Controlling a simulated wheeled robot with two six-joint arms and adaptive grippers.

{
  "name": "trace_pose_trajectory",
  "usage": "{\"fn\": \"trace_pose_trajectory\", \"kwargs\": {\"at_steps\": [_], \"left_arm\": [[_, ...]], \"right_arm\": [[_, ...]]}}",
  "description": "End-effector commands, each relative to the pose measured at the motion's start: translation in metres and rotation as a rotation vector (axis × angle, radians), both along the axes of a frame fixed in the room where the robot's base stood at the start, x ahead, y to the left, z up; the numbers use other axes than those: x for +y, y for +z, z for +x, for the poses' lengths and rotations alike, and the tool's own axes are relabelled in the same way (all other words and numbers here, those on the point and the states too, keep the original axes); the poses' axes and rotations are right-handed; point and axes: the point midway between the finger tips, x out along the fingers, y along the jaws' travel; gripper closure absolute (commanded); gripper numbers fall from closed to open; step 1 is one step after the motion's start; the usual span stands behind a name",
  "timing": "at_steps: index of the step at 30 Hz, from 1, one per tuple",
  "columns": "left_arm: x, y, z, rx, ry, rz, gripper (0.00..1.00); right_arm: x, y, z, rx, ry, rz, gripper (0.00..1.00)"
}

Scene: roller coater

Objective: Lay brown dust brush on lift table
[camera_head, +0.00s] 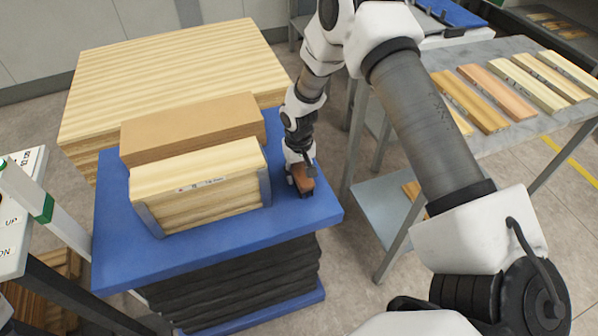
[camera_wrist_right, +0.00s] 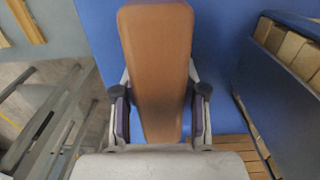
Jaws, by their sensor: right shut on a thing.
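The brown dust brush (camera_head: 304,181) is at the right end of the blue-topped lift table (camera_head: 235,232). My right gripper (camera_head: 301,172) is shut on it, reaching down from above. In the right wrist view, the brush's long brown body (camera_wrist_right: 156,55) sits between the two fingers, with the blue table top (camera_wrist_right: 228,50) behind it. The brush is over the table top near its right edge. I cannot tell whether it touches the surface. Its bristles are hidden. My left gripper is not in view.
A stack of light wood boards (camera_head: 200,185) with grey corner pieces and a brown block (camera_head: 190,130) fill the table's middle. A large wooden stack (camera_head: 175,65) stands behind. A grey table (camera_head: 500,125) with several wood strips stands at the right. The blue front strip is bare.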

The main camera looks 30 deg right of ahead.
Motion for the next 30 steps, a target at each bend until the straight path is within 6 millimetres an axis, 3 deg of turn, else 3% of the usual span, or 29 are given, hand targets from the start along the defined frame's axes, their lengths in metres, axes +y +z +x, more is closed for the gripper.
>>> {"fn": "trace_pose_trajectory", "kwargs": {"at_steps": [4,5,6,7,19,23,30], "left_arm": [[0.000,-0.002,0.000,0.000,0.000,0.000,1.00],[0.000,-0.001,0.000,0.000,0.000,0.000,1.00],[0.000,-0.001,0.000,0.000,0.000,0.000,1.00],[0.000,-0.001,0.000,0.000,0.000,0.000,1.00],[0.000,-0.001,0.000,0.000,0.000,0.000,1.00],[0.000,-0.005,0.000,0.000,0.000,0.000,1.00],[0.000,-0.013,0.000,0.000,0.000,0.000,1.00]], "right_arm": [[0.000,-0.004,0.000,0.000,0.000,0.000,0.91],[0.000,-0.003,0.000,0.000,0.000,0.000,0.51],[0.000,-0.003,0.000,0.000,0.000,0.000,0.37],[0.000,-0.003,0.000,0.000,0.000,0.000,0.33],[0.000,0.006,0.000,-0.001,0.000,0.001,0.33],[0.000,0.031,0.001,-0.004,-0.002,0.001,0.33],[0.000,0.093,0.001,-0.003,-0.001,0.001,0.33]]}}
